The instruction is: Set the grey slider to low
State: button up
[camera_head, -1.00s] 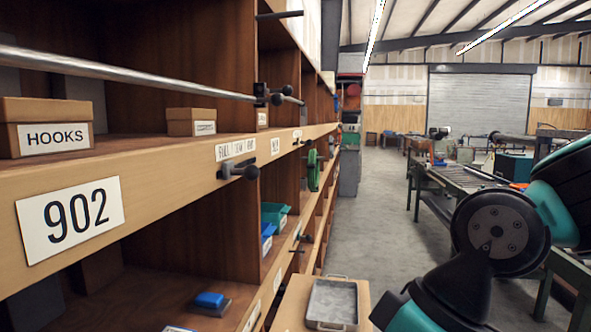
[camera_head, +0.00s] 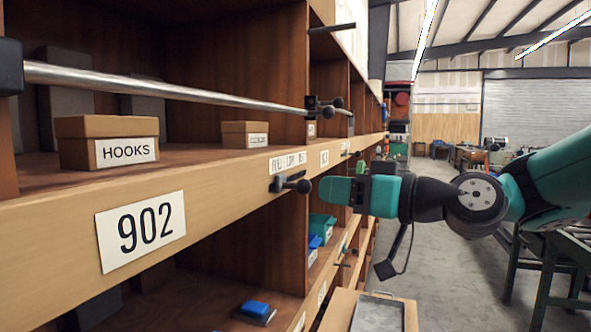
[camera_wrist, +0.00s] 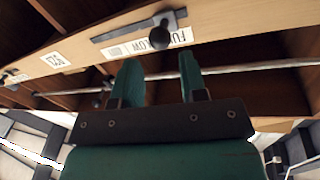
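The grey slider (camera_head: 290,184) is a short dark grey track with a round dark knob, fixed to the shelf's front edge. The wrist view shows the slider's knob (camera_wrist: 160,38) just beyond my fingertips, in front of the label. My gripper (camera_head: 328,190) is just right of the knob, apart from it. In the wrist view its two green fingers (camera_wrist: 159,64) are spread with nothing between them.
A metal rod (camera_head: 190,88) with dark clamps runs along the shelf above. A HOOKS box (camera_head: 108,142) stands on the shelf, and a 902 plate (camera_head: 140,231) is on its front. Below are blue and green bins and a grey tray (camera_head: 377,313). The aisle at right is open.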

aim_at(295, 185)
jog(key=p+x, duration=0.1)
jog(key=x, duration=0.2)
jog(key=p+x, duration=0.2)
jog(key=x, duration=0.1)
jog(key=shift+w+a+r, duration=0.2)
jog(key=shift+a, duration=0.05)
jog(key=shift+w+a+f, duration=0.2)
jog(key=shift+w+a, duration=0.15)
jog(key=shift+a, duration=0.2)
